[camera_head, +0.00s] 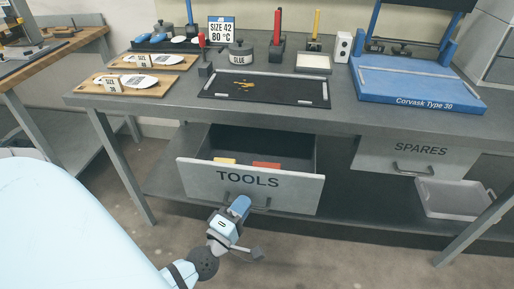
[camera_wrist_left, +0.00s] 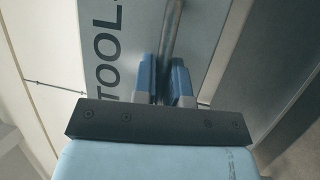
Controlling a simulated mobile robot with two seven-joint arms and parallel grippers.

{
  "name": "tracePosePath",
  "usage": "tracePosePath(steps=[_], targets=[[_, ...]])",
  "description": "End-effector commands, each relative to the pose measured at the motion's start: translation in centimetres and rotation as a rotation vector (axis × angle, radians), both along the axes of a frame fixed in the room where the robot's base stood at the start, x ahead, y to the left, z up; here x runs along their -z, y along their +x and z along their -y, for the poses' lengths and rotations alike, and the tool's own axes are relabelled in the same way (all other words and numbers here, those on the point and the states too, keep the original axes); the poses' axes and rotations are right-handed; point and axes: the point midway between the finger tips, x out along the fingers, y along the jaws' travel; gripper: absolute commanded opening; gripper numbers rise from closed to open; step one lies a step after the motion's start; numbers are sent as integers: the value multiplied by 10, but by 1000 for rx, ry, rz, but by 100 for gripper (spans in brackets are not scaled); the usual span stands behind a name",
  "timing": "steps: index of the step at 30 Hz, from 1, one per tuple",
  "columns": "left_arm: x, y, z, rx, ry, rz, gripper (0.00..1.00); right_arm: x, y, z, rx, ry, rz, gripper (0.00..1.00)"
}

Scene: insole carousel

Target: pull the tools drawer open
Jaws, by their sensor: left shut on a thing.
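The tools drawer (camera_head: 300,190) is a grey drawer under the bench, lettered TOOLS, and it stands pulled out with its inside showing. A yellow thing (camera_head: 225,160) and a red-orange thing (camera_head: 267,165) lie inside. My left gripper (camera_head: 240,205) is at the drawer's front, just below the lettering, shut on the bar handle (camera_head: 262,208). In the left wrist view, the blue fingers of my left gripper (camera_wrist_left: 165,80) close around the dark handle bar (camera_wrist_left: 172,35) in front of the drawer face (camera_wrist_left: 135,40). My right gripper is not in view.
The grey workbench (camera_head: 180,102) holds a black mat (camera_head: 215,92), a glue pot (camera_head: 241,53), wooden boards and a blue press (camera_head: 420,85). The spares drawer (camera_head: 385,160) is at the right, above a grey tray (camera_head: 455,200) on the lower shelf. Floor in front is clear.

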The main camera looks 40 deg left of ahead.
Motion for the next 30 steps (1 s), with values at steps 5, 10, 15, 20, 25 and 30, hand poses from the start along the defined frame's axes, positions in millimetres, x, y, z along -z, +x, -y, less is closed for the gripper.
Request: tracePosePath(steps=[5,10,15,20,25,30], targets=[[-1,-20,4,3,0,0,0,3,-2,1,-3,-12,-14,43],[-1,-30,8,3,0,0,0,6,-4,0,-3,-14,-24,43],[-1,-33,9,2,0,1,0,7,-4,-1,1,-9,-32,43],[-1,-33,9,2,1,2,0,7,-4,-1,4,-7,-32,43],[-1,-33,9,3,1,1,15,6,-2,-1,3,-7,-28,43],[-1,-33,9,2,0,1,37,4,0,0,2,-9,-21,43]])
